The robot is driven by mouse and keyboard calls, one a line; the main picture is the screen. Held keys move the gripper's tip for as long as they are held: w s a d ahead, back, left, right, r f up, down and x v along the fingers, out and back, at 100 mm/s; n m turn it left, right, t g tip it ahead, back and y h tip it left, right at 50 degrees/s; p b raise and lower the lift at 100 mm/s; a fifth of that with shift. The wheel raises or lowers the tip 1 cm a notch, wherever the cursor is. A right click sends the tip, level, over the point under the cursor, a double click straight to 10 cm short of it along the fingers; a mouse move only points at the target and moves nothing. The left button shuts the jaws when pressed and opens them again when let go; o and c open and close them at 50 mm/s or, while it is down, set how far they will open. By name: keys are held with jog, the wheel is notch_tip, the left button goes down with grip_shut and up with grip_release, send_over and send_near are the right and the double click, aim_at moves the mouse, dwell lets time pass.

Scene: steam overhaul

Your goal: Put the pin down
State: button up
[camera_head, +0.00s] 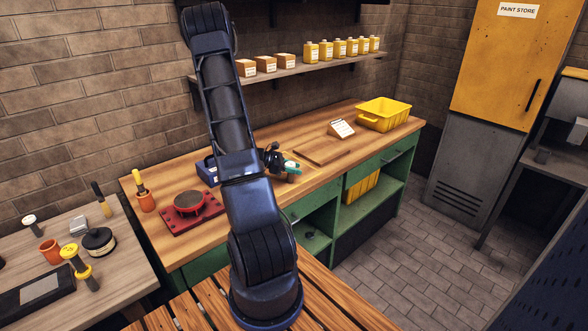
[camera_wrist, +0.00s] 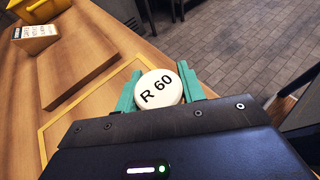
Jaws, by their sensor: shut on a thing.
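The pin (camera_wrist: 158,89) shows in the wrist view as a round white top marked "R 60". The teal fingers of my gripper (camera_wrist: 160,94) stand on both sides of it and are shut on it. The lower part of the pin is hidden in this view. In the head view my gripper (camera_head: 290,168) is over the middle of the wooden workbench, and my arm hides part of the scene. A yellow outlined area (camera_wrist: 42,140) on the bench top lies under and around the gripper. I cannot tell whether the pin touches the bench.
A wooden board (camera_head: 322,152) lies beyond the gripper, with a small labelled card block (camera_head: 341,129) and a yellow bin (camera_head: 383,114) farther right. A blue box (camera_head: 207,171) and a red stand (camera_head: 191,210) are to the left. A shelf (camera_head: 290,70) hangs above the bench.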

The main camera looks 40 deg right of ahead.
jog(key=o, duration=1.3)
jog(key=shift+f, duration=0.1)
jog(key=shift+w+a+r, duration=0.15)
jog(key=shift+r, duration=0.1)
jog(key=v, duration=1.2)
jog(key=s+a+r+m+t+y, duration=0.3)
jog(key=s+a+r+t, duration=0.1)
jog(key=a+r, duration=0.4)
jog(key=s+a+r+m+t+y, duration=0.4)
jog(key=s+a+r, duration=0.3)
jog(key=a, duration=0.5)
jog(key=s+a+r+m+t+y, duration=0.4)
jog(key=s+a+r, duration=0.1)
jog(key=a+r, duration=0.4)
jog(key=shift+s+a+r, duration=0.1)
jog(key=shift+s+a, duration=0.1)
jog(key=shift+a, duration=0.3)
jog(key=shift+s+a, duration=0.15)
jog(key=shift+a, duration=0.35)
